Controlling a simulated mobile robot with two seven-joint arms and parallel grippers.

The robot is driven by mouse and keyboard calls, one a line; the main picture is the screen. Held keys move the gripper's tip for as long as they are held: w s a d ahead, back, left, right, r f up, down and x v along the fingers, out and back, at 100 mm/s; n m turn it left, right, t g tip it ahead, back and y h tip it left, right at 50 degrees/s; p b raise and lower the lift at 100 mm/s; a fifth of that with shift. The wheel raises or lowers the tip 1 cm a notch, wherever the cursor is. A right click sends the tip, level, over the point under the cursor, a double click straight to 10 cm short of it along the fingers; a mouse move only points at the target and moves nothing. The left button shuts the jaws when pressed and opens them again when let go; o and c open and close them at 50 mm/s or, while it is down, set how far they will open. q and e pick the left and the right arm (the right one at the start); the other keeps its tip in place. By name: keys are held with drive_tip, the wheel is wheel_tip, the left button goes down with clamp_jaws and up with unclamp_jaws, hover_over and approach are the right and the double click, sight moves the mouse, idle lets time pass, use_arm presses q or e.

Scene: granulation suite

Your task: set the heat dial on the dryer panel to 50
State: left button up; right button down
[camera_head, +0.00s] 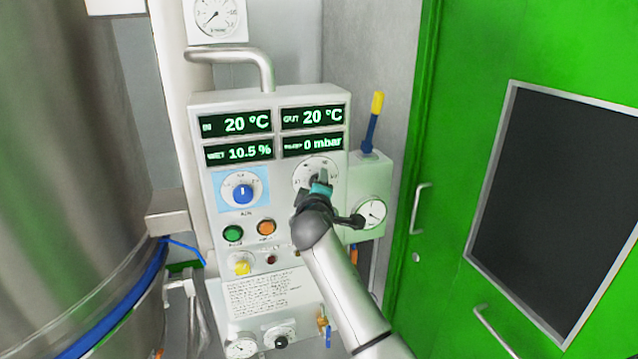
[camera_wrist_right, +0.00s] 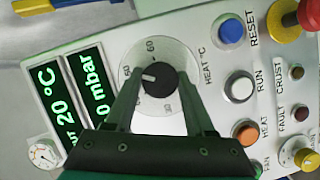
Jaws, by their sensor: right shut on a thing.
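The dryer panel (camera_head: 210,200) faces me. Its heat dial has a white round scale plate (camera_head: 303,172) at the upper right, below the displays. My right gripper (camera_head: 319,187) covers the knob in the head view. In the right wrist view the black heat dial knob (camera_wrist_right: 160,82) sits between the two fingertips of my right gripper (camera_wrist_right: 158,92), which is shut on it. The knob's white mark points left in that picture, toward the scale numbers. A 60 is readable on the scale, but I cannot tell the exact setting. My left gripper is not in view.
A blue air knob (camera_head: 243,194), a green button (camera_head: 233,233) and an orange button (camera_head: 266,228) are on the panel. The inlet display (camera_head: 235,124) reads 20 °C. A steel vessel (camera_head: 65,150) stands left, a green door (camera_head: 460,150) right.

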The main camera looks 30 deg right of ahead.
idle(0.3)
drive_tip(key=shift+c, duration=1.3)
unclamp_jaws()
drive_tip(key=b+v, duration=0.1)
drive_tip(key=v, duration=1.4)
drive_tip(key=shift+s, duration=0.15)
drive_tip(key=shift+b, duration=0.3)
